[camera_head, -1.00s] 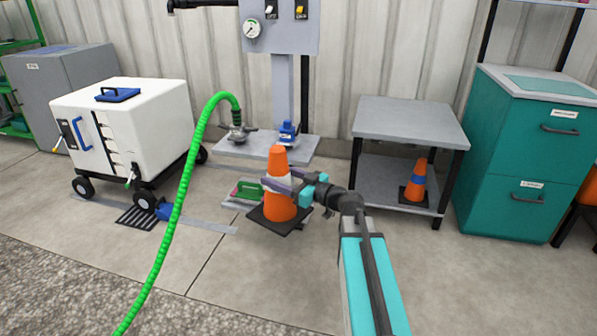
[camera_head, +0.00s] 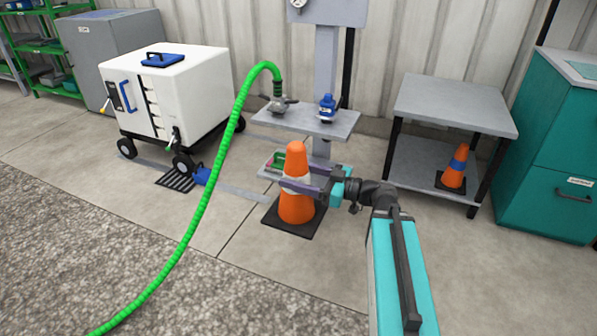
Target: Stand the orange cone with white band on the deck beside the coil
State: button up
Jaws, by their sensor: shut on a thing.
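The orange cone with a white band (camera_head: 297,205) is upright in the middle of the camera_head view, on its dark square base. My gripper (camera_head: 296,183) comes from the right and is shut around the cone at its white band. Whether the base touches the floor or hangs a little above it, I cannot tell. No wound coil shows clearly in this view. A green hose (camera_head: 208,188) hangs in a long curve left of the cone and runs off the bottom edge.
A shelf with a blue fitting (camera_head: 327,108) and a low green item (camera_head: 279,161) stand behind the cone. A grey table (camera_head: 455,105) at right holds a blue-banded cone (camera_head: 455,166) on its lower shelf. A white cart (camera_head: 185,90) stands left.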

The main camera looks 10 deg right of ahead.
jog(key=shift+r+p, duration=11.05)
jog(key=shift+p, duration=3.7)
jog(key=shift+c, duration=0.2)
